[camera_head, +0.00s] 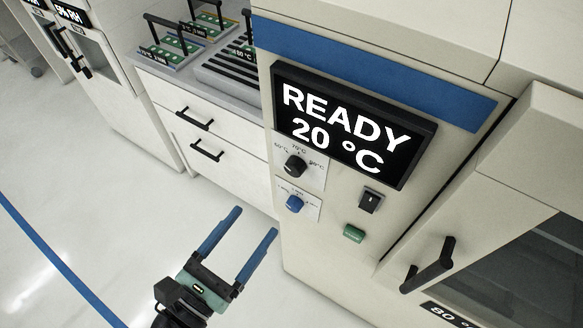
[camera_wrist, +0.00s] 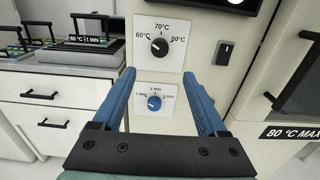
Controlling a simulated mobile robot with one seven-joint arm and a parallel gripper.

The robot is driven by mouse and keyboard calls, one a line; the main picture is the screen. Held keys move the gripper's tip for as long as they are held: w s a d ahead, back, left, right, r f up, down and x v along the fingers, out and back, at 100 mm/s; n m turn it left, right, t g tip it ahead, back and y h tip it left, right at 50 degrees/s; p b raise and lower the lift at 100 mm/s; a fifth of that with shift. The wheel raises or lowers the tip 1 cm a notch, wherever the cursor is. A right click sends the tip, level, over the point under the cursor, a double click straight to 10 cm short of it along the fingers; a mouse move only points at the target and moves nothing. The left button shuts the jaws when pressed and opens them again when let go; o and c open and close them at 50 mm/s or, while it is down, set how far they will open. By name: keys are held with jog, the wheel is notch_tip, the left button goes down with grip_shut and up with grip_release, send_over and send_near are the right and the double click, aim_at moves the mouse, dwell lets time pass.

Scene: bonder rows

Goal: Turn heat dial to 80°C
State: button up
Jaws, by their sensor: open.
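The heat dial (camera_head: 294,166) is a black round knob on a white plate on the cream machine's front, below the display. In the wrist view the heat dial (camera_wrist: 159,46) has 60°C at its left, 70°C above and a label at its right that looks like 80°C. Its pale mark seems to face the 60°C side, but it is small. The display (camera_head: 340,125) reads READY 20 °C. My gripper (camera_head: 255,221) is open and empty, its blue fingers apart from the panel. In the wrist view my gripper (camera_wrist: 159,75) has its fingertips below the heat dial, to either side.
A blue dial (camera_head: 295,204) with minute labels sits under the heat dial. A black switch (camera_head: 370,200) and a green button (camera_head: 354,233) are at right. A door handle (camera_head: 430,266) juts out further right. Drawers (camera_head: 215,165) stand at left; the floor there is clear.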

aim_at(291, 172)
jog(key=p+x, duration=0.1)
jog(key=x, duration=1.1)
jog(key=shift+w, duration=0.1)
grip_shut()
